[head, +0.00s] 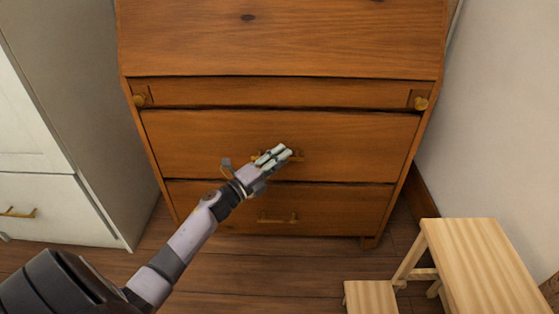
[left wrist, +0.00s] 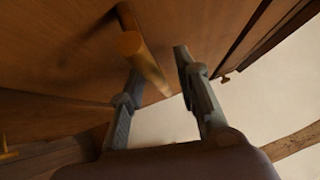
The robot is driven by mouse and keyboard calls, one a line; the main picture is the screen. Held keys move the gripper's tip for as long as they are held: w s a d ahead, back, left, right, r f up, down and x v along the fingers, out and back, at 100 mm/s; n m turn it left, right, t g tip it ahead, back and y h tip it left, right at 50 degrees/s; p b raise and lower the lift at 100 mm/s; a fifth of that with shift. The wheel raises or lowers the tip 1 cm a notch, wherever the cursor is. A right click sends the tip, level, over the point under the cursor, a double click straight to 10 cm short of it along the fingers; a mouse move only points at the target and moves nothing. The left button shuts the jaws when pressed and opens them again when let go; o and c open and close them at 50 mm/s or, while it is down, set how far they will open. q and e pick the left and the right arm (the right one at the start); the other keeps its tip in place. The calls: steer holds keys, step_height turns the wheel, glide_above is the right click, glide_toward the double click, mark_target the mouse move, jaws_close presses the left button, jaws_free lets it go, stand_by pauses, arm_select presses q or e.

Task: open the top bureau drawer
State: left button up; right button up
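The wooden bureau (head: 280,95) stands against the wall, with two full-width drawers below a thin rail. The upper drawer (head: 200,135) looks closed, flush with the front. Its brass bar handle (head: 298,156) is partly hidden by my left gripper (head: 272,156), which is right in front of it. In the left wrist view the brass handle (left wrist: 142,58) reaches between the two spread fingers of the left gripper (left wrist: 160,64). The fingers look apart, and I cannot tell whether either touches the bar. My right gripper is in neither view.
The lower drawer (head: 335,205) is closed and has its own brass handle (head: 278,219). Two small knobs sit at the rail's ends. A white cabinet (head: 85,210) stands at the left. A light wooden step stool (head: 470,250) stands at the front right. Bare floor lies before the bureau.

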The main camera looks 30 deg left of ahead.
arm_select(q)
steer(key=shift+c, duration=0.4)
jaws_close()
stand_by(0.5)
